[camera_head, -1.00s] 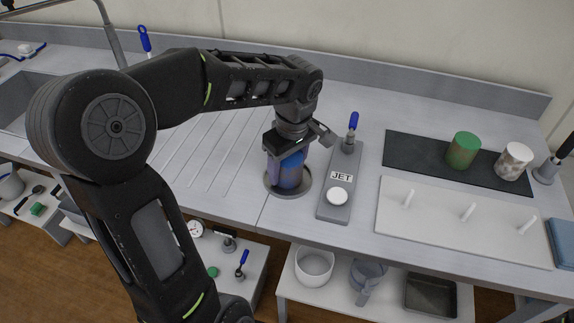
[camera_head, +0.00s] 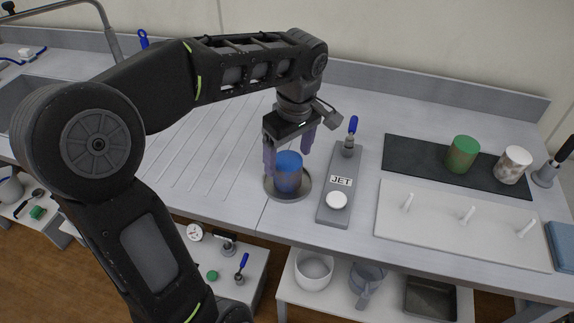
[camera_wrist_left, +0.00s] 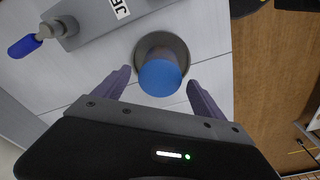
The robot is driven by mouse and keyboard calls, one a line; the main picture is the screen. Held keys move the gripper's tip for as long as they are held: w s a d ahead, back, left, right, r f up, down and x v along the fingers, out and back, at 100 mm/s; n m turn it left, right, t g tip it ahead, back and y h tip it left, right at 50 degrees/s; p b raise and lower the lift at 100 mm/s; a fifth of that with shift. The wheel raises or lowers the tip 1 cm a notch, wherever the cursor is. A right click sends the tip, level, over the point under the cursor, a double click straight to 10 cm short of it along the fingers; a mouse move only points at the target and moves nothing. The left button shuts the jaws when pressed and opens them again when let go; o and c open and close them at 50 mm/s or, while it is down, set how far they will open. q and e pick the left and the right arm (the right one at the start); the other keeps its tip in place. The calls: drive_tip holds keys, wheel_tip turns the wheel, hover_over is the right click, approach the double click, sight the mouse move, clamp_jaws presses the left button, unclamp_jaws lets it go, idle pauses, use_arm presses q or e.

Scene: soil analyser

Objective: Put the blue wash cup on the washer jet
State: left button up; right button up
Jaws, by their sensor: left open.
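The blue wash cup (camera_head: 288,172) stands upside down or closed end up on the round washer jet (camera_head: 270,190), a dark ringed disc set in the counter left of the JET plate. In the left wrist view the blue cup (camera_wrist_left: 160,77) sits inside the grey ring (camera_wrist_left: 141,52). My left gripper (camera_head: 288,160) is open above the cup, its fingers spread on either side and apart from it; its fingers also show in the left wrist view (camera_wrist_left: 158,90). My right gripper is not in view.
The grey JET plate (camera_head: 333,212) with a white button and blue-handled lever (camera_head: 352,126) stands just right. A dark mat (camera_head: 420,168) holds a green cup (camera_head: 462,154) and a speckled white cup (camera_head: 513,164). A white peg board (camera_head: 440,227) lies in front. The ribbed drainboard at left is clear.

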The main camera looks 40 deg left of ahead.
use_arm(q)
drive_tip(key=r, duration=0.4)
drive_tip(key=r+p, duration=0.1)
drive_tip(key=r, duration=0.1)
drive_tip(key=shift+s+d+r, duration=0.1)
drive_tip(key=shift+d+r, duration=0.15)
drive_tip(key=shift+d, duration=0.15)
drive_tip(key=shift+c, duration=0.3)
idle(0.8)
